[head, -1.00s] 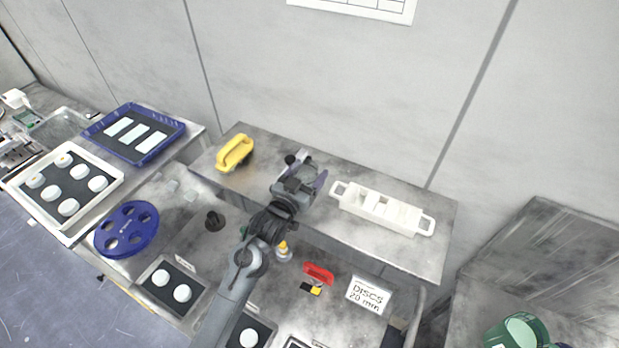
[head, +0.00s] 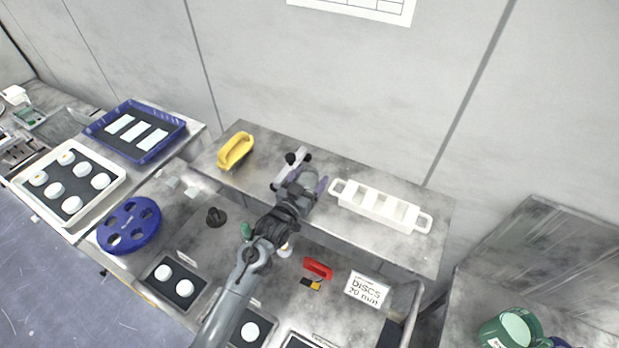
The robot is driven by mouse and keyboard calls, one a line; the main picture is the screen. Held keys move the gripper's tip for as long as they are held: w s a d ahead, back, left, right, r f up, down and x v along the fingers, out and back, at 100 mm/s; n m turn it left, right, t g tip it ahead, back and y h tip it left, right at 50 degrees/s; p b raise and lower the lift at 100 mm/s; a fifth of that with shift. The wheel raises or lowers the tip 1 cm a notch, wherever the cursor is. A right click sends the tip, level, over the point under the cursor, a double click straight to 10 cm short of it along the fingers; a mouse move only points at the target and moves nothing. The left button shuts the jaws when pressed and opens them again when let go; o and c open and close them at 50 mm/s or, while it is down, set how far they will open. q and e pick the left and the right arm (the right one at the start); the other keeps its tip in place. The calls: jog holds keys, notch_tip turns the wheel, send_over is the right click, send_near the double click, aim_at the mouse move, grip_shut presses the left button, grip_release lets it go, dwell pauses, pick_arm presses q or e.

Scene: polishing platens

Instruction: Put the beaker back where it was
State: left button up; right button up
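My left gripper (head: 303,180) is over the raised steel shelf (head: 265,150) at the back, seen from behind. My wrist hides most of its fingers and whatever may be between them, so I cannot tell whether it holds anything. I cannot make out a clear beaker. A green cup-like vessel (head: 503,333) with a pale green inside stands at the lower right, partly cut off by the frame edge. My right gripper is not in view.
On the shelf, a yellow handled block (head: 235,150) stands left of the gripper and a white compartmented rack (head: 381,207) right of it. Below are a blue disc (head: 130,226), a red-handled tool (head: 318,268) and a discs sign (head: 367,290). Bare shelf lies between block and gripper.

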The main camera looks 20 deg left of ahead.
pick_arm(q)
jog(key=o, duration=0.4)
jog(key=shift+s+b, duration=0.15)
jog(key=shift+b, duration=0.15)
jog(key=s+f+g+b, duration=0.1)
jog(key=s+f+g, duration=0.1)
jog(key=s, duration=0.6)
jog(key=s+a+f+g+y+b, duration=0.1)
jog(key=s+f+g, duration=0.2)
jog(key=s, duration=0.6)
jog(key=s+a+f+g, duration=0.1)
jog(key=s+f+g, duration=0.2)
jog(key=s+f, duration=0.2)
jog(key=shift+s+f+y+b, duration=0.15)
jog(key=shift+s+y+b, duration=0.2)
jog(key=shift+s, duration=1.45)
jog(key=s+f+g, duration=0.1)
jog(key=s+g, duration=0.5)
jog(key=s, duration=0.8)
jog(key=shift+s+a+f+y, duration=0.25)
jog(key=shift+a+f+y, duration=0.1)
